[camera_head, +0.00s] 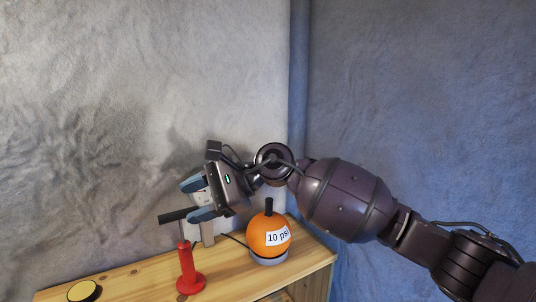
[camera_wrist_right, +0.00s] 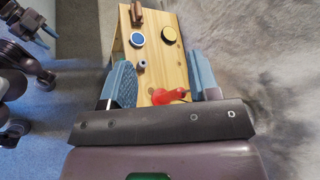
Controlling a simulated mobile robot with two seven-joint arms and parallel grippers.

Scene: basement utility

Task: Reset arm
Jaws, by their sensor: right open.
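My right gripper (camera_head: 194,200) is open in the head view, at the end of my arm from the right. Its two blue fingers are above the back of the wooden bench, by the black handle of a red hand pump (camera_head: 187,268). In the right wrist view, the red pump (camera_wrist_right: 165,96) shows between the spread fingers of my right gripper (camera_wrist_right: 162,82); nothing is visibly clamped. At the upper left of that view, what looks like my left gripper (camera_wrist_right: 38,22) is small and partly cut off, and its jaw state is unclear.
The wooden bench (camera_head: 228,274) stands against a grey wall. An orange ball (camera_head: 264,236) marked "10 psi" sits on it in a grey base, below my right forearm. A yellow disc (camera_head: 83,291) lies at the front left.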

